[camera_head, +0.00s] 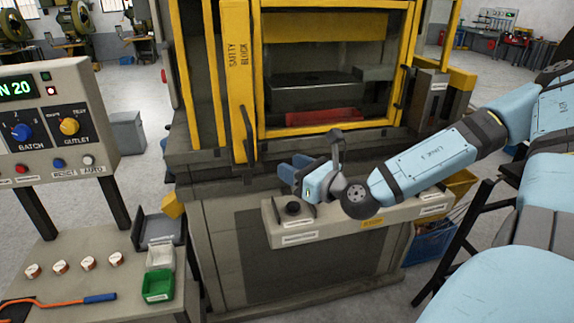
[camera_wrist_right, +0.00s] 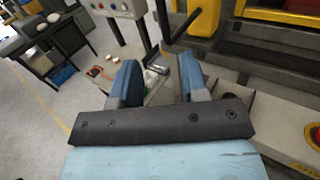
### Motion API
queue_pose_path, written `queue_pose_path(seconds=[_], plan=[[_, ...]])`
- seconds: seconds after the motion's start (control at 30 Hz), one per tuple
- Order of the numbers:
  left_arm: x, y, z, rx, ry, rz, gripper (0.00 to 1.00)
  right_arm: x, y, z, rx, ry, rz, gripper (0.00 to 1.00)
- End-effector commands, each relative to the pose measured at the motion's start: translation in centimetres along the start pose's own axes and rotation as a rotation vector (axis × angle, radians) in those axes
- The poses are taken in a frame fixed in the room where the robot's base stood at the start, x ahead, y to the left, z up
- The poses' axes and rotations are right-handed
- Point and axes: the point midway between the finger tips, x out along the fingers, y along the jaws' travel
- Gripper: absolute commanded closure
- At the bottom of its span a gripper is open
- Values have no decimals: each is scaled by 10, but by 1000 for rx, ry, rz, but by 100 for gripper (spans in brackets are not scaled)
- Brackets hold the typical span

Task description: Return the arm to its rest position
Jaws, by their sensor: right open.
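My right arm (camera_head: 430,157) reaches in from the right in the head view. My right gripper (camera_head: 290,172) hangs in front of the yellow-framed machine, just above the left end of its front ledge. In the right wrist view its two blue fingers (camera_wrist_right: 158,82) stand apart with nothing between them. The gripper holds nothing. My left gripper shows in neither view.
The yellow machine frame (camera_head: 241,80) stands close behind the gripper. The front ledge (camera_head: 335,228) carries a black knob (camera_head: 293,208). At left are a control panel (camera_head: 55,120) and a table (camera_head: 95,250) with several copper coils (camera_head: 60,267) and a green bin (camera_head: 158,286).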

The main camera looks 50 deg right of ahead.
Motion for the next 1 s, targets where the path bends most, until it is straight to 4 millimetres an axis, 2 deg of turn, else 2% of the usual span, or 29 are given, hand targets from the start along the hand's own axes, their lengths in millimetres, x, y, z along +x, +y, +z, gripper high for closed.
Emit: queue_pose_path(seconds=[0.3, 0.37, 0.43, 0.57, 0.73, 0.87, 1.0], plan=[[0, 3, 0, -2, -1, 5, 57, 0, 0, -2, 7, 3, -2, 59], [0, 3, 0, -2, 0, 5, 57, 0, -1, -7, 35, 13, -9, 59], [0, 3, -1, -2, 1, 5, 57, -1, -2, -21, 103, 38, -26, 59], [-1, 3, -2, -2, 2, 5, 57, -6, -4, -67, 337, 117, -85, 59], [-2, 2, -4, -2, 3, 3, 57, -20, 7, -142, 734, 236, -188, 59], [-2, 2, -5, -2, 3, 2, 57, -36, 26, -196, 1043, 314, -273, 59], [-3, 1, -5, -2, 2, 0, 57, -57, 55, -249, 1383, 381, -372, 59]])
